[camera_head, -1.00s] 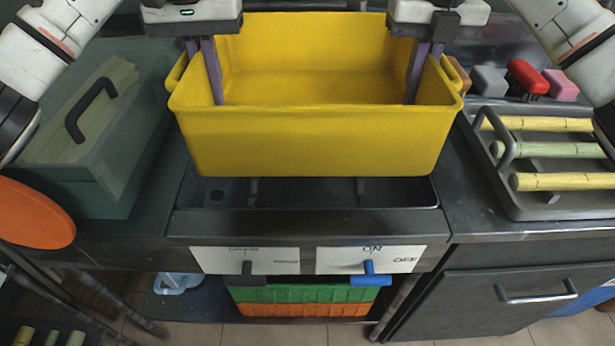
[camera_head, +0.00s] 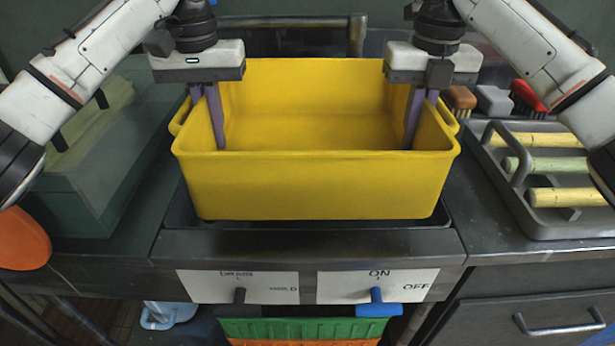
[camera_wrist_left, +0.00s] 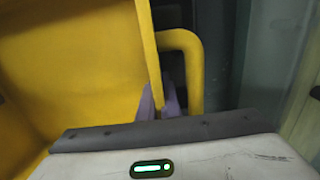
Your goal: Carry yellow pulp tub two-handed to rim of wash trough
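The yellow pulp tub (camera_head: 315,185) is upright and looks empty, above the dark wash trough (camera_head: 178,212), covering most of it. Whether its base touches the trough cannot be told. My left gripper (camera_head: 206,118) is shut on the tub's left side wall, one finger inside and one outside. The left wrist view shows that wall (camera_wrist_left: 150,50) between the fingers (camera_wrist_left: 159,103), beside the looped side handle (camera_wrist_left: 195,70). My right gripper (camera_head: 423,118) is shut on the right side wall in the same way; its outer finger is partly hidden.
A grey tray (camera_head: 562,230) with yellow-green cane pieces stands on the right counter, with several brushes (camera_head: 527,97) behind it. A dark green box (camera_head: 95,190) stands on the left. A pipe (camera_head: 357,36) rises behind the tub. Labelled levers (camera_head: 377,300) are on the front panel.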

